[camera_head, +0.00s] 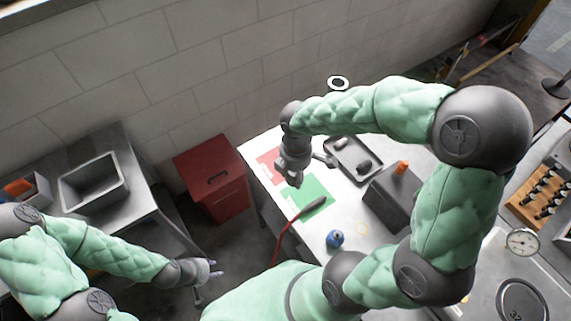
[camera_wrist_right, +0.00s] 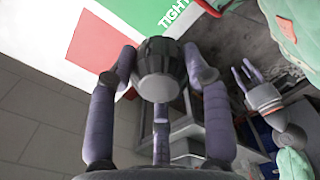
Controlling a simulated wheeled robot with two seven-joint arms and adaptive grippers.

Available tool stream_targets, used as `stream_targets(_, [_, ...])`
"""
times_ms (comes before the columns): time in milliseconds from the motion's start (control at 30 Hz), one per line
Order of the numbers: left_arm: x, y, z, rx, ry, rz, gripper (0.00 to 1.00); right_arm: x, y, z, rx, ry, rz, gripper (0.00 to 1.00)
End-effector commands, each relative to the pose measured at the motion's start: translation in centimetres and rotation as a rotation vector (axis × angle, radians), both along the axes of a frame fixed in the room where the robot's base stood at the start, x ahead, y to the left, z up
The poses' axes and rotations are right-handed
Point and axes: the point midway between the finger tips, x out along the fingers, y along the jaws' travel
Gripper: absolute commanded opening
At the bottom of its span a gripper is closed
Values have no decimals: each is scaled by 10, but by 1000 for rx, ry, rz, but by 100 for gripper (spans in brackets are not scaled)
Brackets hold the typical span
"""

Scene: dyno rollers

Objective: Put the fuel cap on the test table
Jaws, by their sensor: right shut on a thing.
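My right gripper (camera_head: 296,180) is above the table (camera_head: 315,240), by its red and green patches. In the right wrist view its fingers are shut around a dark, ribbed, round piece (camera_wrist_right: 158,72), which looks like the fuel cap. The head view does not show this piece clearly. The green patch (camera_head: 312,199) bears the word "TIGHT" in the wrist view, next to the red patch (camera_head: 268,165). My left gripper (camera_head: 217,270) is empty and open, low at the left, away from the table; it also shows in the wrist view (camera_wrist_right: 243,78).
A black tray (camera_head: 340,148) with dark pieces and a grey box (camera_head: 390,200) stand on the table. A red bin (camera_head: 212,175) stands left, beside a grey side table (camera_head: 145,200).

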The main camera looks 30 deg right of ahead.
Motion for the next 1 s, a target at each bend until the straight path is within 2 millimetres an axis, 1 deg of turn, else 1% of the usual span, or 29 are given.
stream_targets(33, [0, 0, -4, 0, 0, 0, 40, 10, -3, -8, 0, 4, -2, 10])
stream_targets(300, [0, 0, -12, 0, 0, 0, 40, 63, -19, -32, 0, 3, -3, 10])
stream_targets(333, [0, 0, -13, 0, 0, 0, 40, 69, -21, -35, -1, 2, -3, 10])
stream_targets(400, [0, 0, -17, 0, 0, 0, 40, 77, -24, -50, 0, 4, -3, 10])
stream_targets(500, [0, 0, -21, 0, 0, 0, 40, 90, -28, -65, 1, 3, -3, 10])
stream_targets(600, [0, 0, -23, 0, 0, 0, 40, 98, -31, -75, 0, 2, -4, 10])
stream_targets(867, [0, 0, -26, 0, 0, 0, 40, 109, -34, -86, 0, 0, -3, 10])
stream_targets(933, [0, 0, -28, 0, 0, 0, 40, 113, -35, -93, 0, 1, -3, 10])
stream_targets(1000, [0, 0, -32, 0, 0, 0, 40, 112, -35, -105, 0, 3, -2, 10])
